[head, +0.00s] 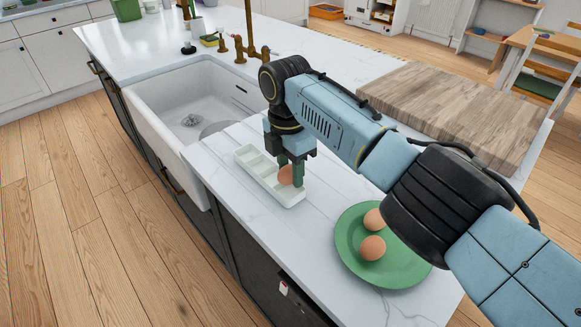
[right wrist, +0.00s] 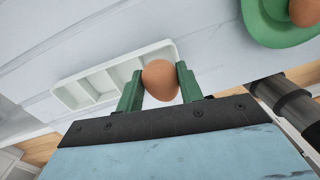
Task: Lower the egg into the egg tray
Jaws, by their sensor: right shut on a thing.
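My right gripper (head: 291,174) is shut on a brown egg (head: 285,175). In the right wrist view the egg (right wrist: 160,80) sits between the two green fingers of the gripper (right wrist: 160,84). The egg is over the near end of the white egg tray (head: 292,199); I cannot tell whether it touches the tray. The tray also shows in the right wrist view (right wrist: 62,96), with empty compartments to the left of the egg. The end compartment is partly hidden by the egg and fingers. My left gripper is not in view.
A green plate (head: 350,262) with two brown eggs (head: 372,247) stands on the white counter to the right of the tray. A white sink (head: 150,115) lies to the left. A wooden board (head: 450,105) lies behind my right arm. Brass taps (head: 240,48) stand behind the sink.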

